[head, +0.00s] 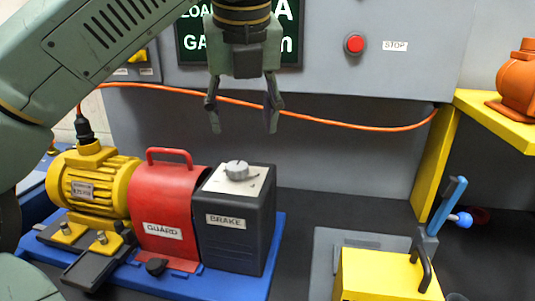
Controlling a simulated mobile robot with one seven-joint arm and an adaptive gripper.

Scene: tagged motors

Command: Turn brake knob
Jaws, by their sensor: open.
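The brake knob (237,170) is a small round grey knob on a light plate on top of the dark grey brake box (235,242), which carries a "BRAKE" label. The box stands upright at the right end of a blue base. My gripper (242,128) points down above the knob, with its two fingers spread apart and nothing between them. The fingertips appear higher in the picture than the knob, apart from it. The exact distance in depth cannot be told from this one view.
A red guard (168,205) with a handle adjoins the brake box, then a yellow motor (95,185). An orange cable (340,124) runs behind my gripper. A red stop button (354,44) is on the panel. A yellow box (385,275) and blue lever (453,195) stand right.

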